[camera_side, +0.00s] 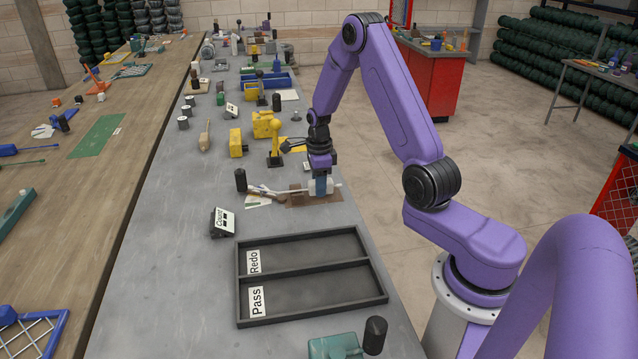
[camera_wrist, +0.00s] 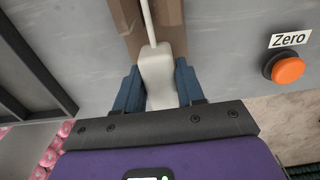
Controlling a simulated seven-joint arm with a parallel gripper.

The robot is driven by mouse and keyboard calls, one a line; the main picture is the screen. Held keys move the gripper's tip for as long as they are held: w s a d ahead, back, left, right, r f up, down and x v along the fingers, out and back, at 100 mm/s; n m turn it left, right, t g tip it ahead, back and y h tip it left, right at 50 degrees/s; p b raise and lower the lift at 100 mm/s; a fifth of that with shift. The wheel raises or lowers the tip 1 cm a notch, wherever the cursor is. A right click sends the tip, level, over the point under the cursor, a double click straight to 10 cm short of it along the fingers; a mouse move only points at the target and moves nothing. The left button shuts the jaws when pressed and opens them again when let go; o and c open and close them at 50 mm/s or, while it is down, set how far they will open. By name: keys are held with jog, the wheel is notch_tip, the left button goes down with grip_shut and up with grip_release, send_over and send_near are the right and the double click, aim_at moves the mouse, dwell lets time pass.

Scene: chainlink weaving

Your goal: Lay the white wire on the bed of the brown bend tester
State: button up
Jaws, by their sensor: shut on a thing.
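My gripper (camera_side: 321,187) is low over the brown bend tester (camera_side: 312,202), near the right edge of the grey bench. Its blue fingers (camera_wrist: 158,86) are shut on a thick white block-like piece in the wrist view. The white wire (camera_wrist: 149,22) runs forward from that piece, over the brown tester (camera_wrist: 173,24). In the side view the white wire (camera_side: 286,190) extends left from the fingers, roughly level. I cannot tell whether it touches the tester's bed. The fingers hide part of the held piece.
A black tray (camera_side: 311,265) with Redo and Pass compartments lies nearer the camera. A Count box (camera_side: 222,223) and black cylinder (camera_side: 241,180) stand left of the tester. Yellow devices (camera_side: 274,145) stand behind. An orange Zero button (camera_wrist: 289,70) is right in the wrist view.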

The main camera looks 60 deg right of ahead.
jog(key=shift+f, duration=0.65)
jog(key=o, duration=1.2)
notch_tip(320, 180, up, 17)
jog(key=shift+r, duration=0.2)
jog(key=s+a+r+n, duration=0.1)
jog(key=s+a+n, duration=0.3)
jog(key=a+n, duration=0.5)
jog(key=s+a+r+n, duration=0.1)
jog(key=s+a+n, duration=0.2)
jog(key=a+n, duration=0.65)
jog(key=s+a+f+n, duration=0.1)
jog(key=s+a+n, duration=0.1)
jog(key=s+n, duration=0.8)
jog(key=s+a+n, duration=0.3)
jog(key=s+n, duration=0.8)
jog(key=s, duration=0.1)
jog(key=shift+s+f, duration=0.15)
jog(key=shift+f, duration=0.2)
